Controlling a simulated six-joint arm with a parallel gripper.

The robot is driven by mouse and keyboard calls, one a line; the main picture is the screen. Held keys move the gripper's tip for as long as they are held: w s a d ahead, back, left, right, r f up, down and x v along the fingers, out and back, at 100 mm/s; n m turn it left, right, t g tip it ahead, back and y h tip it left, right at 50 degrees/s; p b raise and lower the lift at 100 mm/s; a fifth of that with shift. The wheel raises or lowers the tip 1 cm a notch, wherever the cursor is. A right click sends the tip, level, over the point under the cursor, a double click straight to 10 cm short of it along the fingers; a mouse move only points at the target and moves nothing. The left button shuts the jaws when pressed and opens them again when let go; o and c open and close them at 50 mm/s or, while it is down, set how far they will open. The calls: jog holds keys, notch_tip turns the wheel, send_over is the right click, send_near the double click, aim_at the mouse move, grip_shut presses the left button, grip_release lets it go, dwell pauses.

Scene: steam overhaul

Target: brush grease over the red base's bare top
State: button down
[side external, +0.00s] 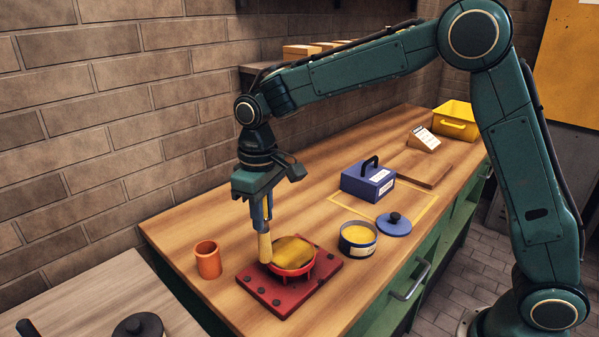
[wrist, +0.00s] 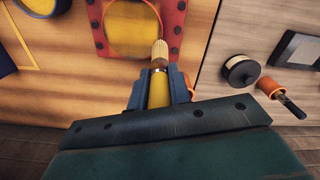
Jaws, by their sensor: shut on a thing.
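My gripper (side external: 262,218) is shut on an upright brush (side external: 265,248), with its pale bristle end pointing down. The bristles are at the left rim of the red base's round top, touching or just above it; I cannot tell which. The red base (side external: 323,267) is a bolted square plate with a raised round top (side external: 293,252), which looks yellow over most of its face. In the wrist view the gripper (wrist: 160,92) holds the brush (wrist: 159,62) at the edge of the yellow round top (wrist: 132,28). An open blue tin (side external: 358,240) holds yellow grease.
An orange cup (side external: 208,260) stands left of the base. The tin's blue lid (side external: 394,225) lies right of the tin. A blue box with a handle (side external: 368,183), a wooden board (side external: 418,168) and a yellow bin (side external: 455,122) stand farther back. A brick wall (side external: 100,130) runs behind the bench.

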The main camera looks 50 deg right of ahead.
jog(key=shift+r, duration=4.1)
